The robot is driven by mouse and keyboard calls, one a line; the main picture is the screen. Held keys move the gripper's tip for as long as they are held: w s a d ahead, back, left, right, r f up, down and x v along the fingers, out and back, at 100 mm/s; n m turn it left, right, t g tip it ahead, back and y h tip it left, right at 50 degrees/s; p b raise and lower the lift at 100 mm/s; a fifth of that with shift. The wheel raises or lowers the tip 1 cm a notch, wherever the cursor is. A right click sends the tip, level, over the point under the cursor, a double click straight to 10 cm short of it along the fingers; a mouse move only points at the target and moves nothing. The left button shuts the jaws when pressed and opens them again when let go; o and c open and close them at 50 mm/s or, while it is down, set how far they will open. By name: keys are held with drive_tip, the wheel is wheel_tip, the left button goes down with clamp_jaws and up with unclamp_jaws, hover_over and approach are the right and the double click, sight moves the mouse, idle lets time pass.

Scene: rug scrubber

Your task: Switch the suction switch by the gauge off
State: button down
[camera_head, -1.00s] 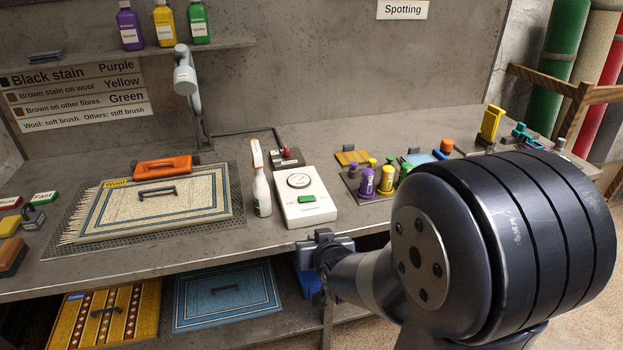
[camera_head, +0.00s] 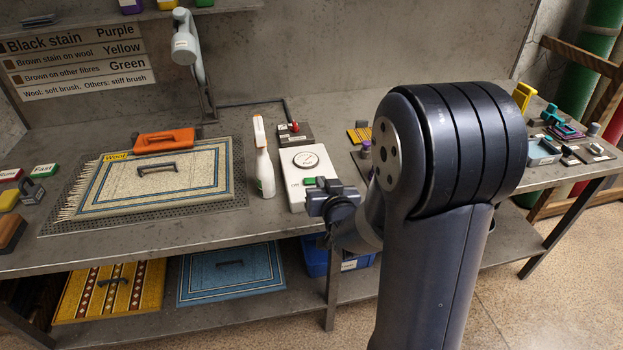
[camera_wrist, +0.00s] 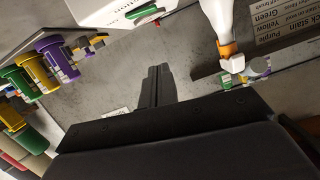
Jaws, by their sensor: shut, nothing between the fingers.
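The white gauge box (camera_head: 298,198) stands on the bench with a round gauge (camera_head: 305,160) on its top. A green switch (camera_head: 309,181) sits in front of the gauge; its on or off position is too small to read. My gripper (camera_head: 320,190) is at the box's front right, close to the switch, and hides part of the box. In the wrist view my shut, empty fingers (camera_wrist: 157,80) point toward the white box (camera_wrist: 110,12). The green switch (camera_wrist: 145,12) shows there at the top edge, apart from the fingertips.
A white spray bottle (camera_head: 264,165) stands just left of the gauge box. A dark box with a red knob (camera_head: 295,128) is behind it. Small coloured bottles (camera_wrist: 55,58) stand to one side in the wrist view. A rug (camera_head: 205,168) lies at left.

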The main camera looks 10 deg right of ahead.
drive_tip(key=p, duration=0.2)
hover_over(310, 183)
drive_tip(key=s, duration=0.1)
drive_tip(key=shift+s+d+f, duration=0.1)
drive_tip(key=shift+d+f, duration=0.05)
drive_tip(key=shift+f, duration=0.4)
drive_tip(key=shift+d+f, duration=0.15)
drive_tip(key=shift+f, duration=0.35)
wheel_tip(310, 183, down, 2)
drive_tip(key=shift+a+f+p, duration=0.1)
drive_tip(key=shift+a+p, duration=0.05)
drive_tip(key=shift+p, duration=0.2)
drive_tip(key=shift+a+f, duration=0.1)
drive_tip(key=shift+f, duration=0.9)
drive_tip(key=shift+f, duration=0.1)
drive_tip(key=b, duration=0.2)
drive_tip(key=shift+a+f+b, duration=0.1)
drive_tip(key=shift+f+b, duration=0.2)
drive_tip(key=shift+f, duration=0.1)
drive_tip(key=shift+r+p, duration=0.45)
drive_tip(key=shift+r, duration=0.1)
drive_tip(key=r, duration=0.1)
drive_tip(key=r+p, duration=0.1)
drive_tip(key=r, duration=0.1)
drive_tip(key=shift+w+a+r, duration=0.15)
drive_tip(key=shift+w+a, duration=0.05)
drive_tip(key=b+v, duration=0.2)
drive_tip(key=v, duration=0.8)
drive_tip(key=shift+s+a+b, duration=0.15)
drive_tip(key=shift+a+b, duration=0.25)
